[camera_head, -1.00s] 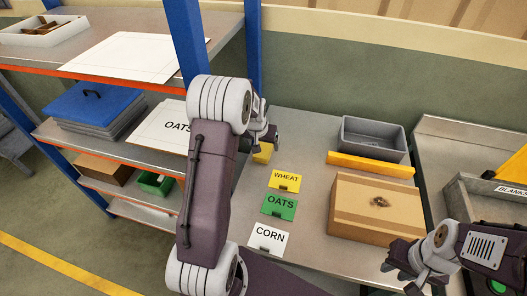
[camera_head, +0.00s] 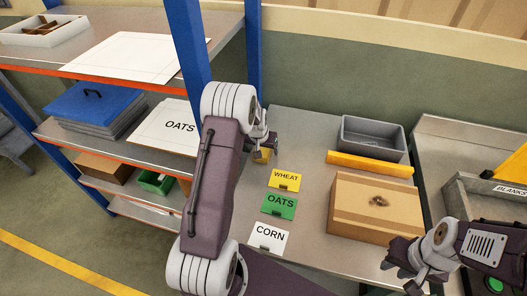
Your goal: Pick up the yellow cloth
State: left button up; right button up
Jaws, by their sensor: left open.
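The yellow cloth (camera_head: 262,156) shows as a small patch on the grey metal table, beyond the yellow WHEAT card. My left gripper (camera_head: 264,151) is open right over it and hides most of it. I cannot tell whether the fingers touch it. My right gripper (camera_head: 398,272) is at the lower right, in front of the cardboard box, with its fingers apart and nothing seen between them.
WHEAT (camera_head: 286,175), OATS (camera_head: 279,199) and CORN (camera_head: 269,233) cards lie right of my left arm. A cardboard box (camera_head: 374,225), a yellow bar (camera_head: 370,164) and a grey bin (camera_head: 374,154) stand further right. A blue-post shelf (camera_head: 182,41) stands left.

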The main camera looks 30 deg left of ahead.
aim_at(264, 149)
pick_arm(q)
jog(key=shift+c, duration=0.4)
jog(key=c, duration=1.4)
jog(key=shift+r, duration=0.35)
jog(key=r, duration=0.4)
jog(key=shift+w+d, duration=0.1)
jog(key=shift+d, duration=0.1)
jog(key=d+r, duration=0.2)
jog(key=d, duration=0.1)
jog(key=w+d+r+b, duration=0.1)
jog(key=d+r, duration=0.1)
jog(key=d, duration=0.2)
jog(key=w+d+r, duration=0.1)
jog(key=d+r, duration=0.1)
jog(key=d, duration=0.2)
jog(key=shift+r+b, duration=0.35)
pick_arm(e)
jog(key=shift+f, duration=0.9)
